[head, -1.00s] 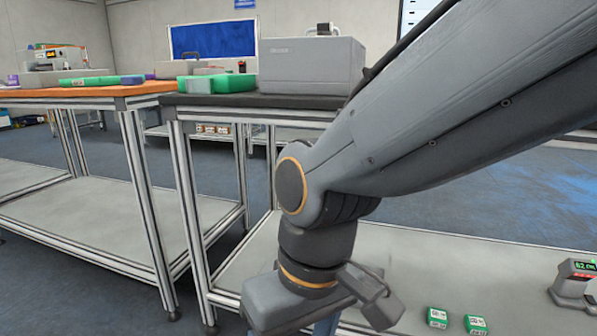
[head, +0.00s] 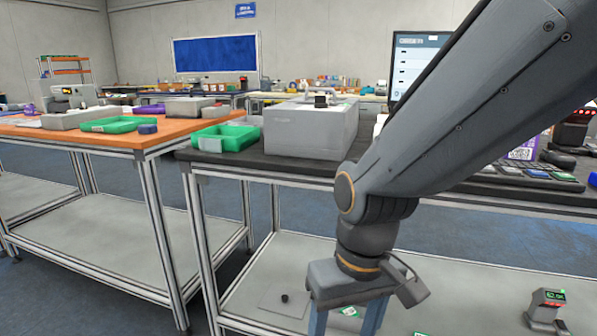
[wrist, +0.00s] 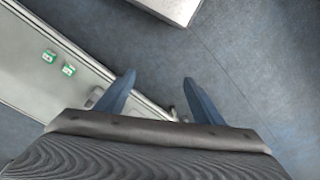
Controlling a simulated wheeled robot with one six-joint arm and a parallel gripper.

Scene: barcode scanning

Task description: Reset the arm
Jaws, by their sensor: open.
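My gripper (wrist: 158,92) shows in the wrist view as two blue fingers spread apart, with nothing between them. In the head view my gripper (head: 345,322) points down in front of the black-topped bench, and its fingertips are cut off by the lower edge. My grey arm crosses the right side of that view and hides part of the bench.
A black-topped bench (head: 225,163) carries a green tray (head: 225,138) and a grey box (head: 310,130). Its lower shelf (head: 470,290) holds a small device with a lit display (head: 546,308). Small green-and-white boxes (wrist: 58,63) show in the wrist view. An orange-topped table (head: 75,133) stands left.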

